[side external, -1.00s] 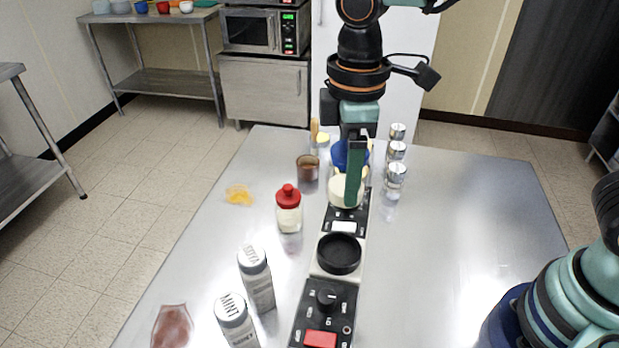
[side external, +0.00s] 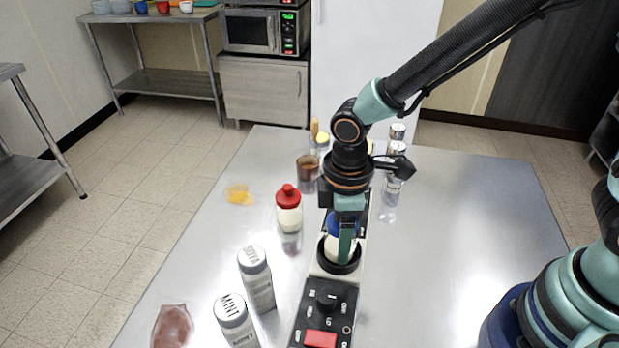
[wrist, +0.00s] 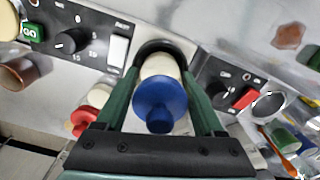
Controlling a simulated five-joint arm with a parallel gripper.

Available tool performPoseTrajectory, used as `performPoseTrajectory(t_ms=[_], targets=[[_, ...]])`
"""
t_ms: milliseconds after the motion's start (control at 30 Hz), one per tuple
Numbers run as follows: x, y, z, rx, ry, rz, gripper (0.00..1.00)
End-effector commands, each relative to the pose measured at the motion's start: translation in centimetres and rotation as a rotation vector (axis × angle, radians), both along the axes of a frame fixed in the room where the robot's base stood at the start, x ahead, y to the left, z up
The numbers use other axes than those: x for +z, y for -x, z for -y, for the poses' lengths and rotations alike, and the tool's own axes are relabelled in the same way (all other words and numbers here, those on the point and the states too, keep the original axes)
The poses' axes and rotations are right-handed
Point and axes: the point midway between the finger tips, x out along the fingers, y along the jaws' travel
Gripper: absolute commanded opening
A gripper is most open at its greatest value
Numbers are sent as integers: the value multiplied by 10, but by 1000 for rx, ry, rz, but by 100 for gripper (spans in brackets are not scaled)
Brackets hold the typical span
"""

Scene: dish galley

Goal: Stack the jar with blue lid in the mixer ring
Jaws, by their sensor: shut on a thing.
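The jar with blue lid (wrist: 161,98) has a cream body and is between the two green fingers of my gripper (wrist: 168,95). In the side external view the jar (side external: 333,248) is partly hidden behind a finger of my gripper (side external: 346,245), which is shut on it. The jar's lower end is at the black mixer ring (side external: 340,266), within its outline and roughly upright. The ring also shows behind the jar in the wrist view (wrist: 166,47). I cannot tell whether the jar's bottom touches the floor of the ring.
A red-lidded jar (side external: 289,210) stands left of the mixer. Two shakers (side external: 256,278) (side external: 236,322) stand nearer the front, by a dark red spill (side external: 172,328). A brown cup (side external: 307,168) and metal-topped shakers (side external: 396,150) are behind. The table's right side is clear.

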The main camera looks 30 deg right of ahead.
Motion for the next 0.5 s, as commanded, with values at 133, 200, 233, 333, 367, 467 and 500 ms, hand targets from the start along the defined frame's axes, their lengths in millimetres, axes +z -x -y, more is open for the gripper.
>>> performPoseTrajectory(t_ms=[133,200,233,333,367,467,500], targets=[[1,0,0,0,0,1,0],[0,0,0,0,-1,1,0],[-1,0,0,0,0,0,0],[-4,0,0,0,0,0,0],[-5,0,0,0,0,0,0],[-7,0,0,0,0,0,78],[-6,0,0,0,-1,1,93]])
